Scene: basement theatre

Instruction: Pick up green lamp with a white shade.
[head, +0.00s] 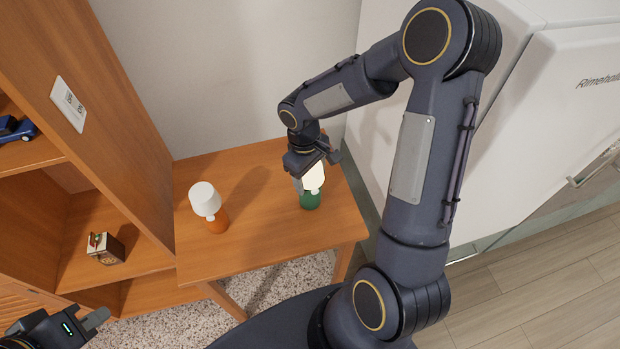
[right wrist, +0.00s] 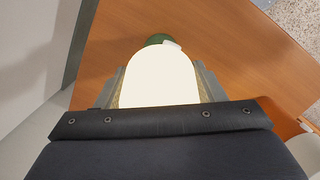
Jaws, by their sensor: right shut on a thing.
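The green lamp with a white shade (head: 311,199) stands upright on the wooden table (head: 262,252), toward its right side. My right gripper (head: 312,168) reaches it from above and is shut on its white shade. In the right wrist view the shade (right wrist: 158,80) fills the space between the two fingers, and a bit of the green base (right wrist: 158,39) shows beyond it. My left gripper (head: 95,322) is at the lower left corner, away from the table; only part of it shows.
An orange lamp with a white shade (head: 206,204) stands on the table's left side. A wooden shelf (head: 105,130) rises at the left, holding a blue toy car (head: 14,130) and a small box (head: 104,248). A white fridge (head: 540,120) stands at the right.

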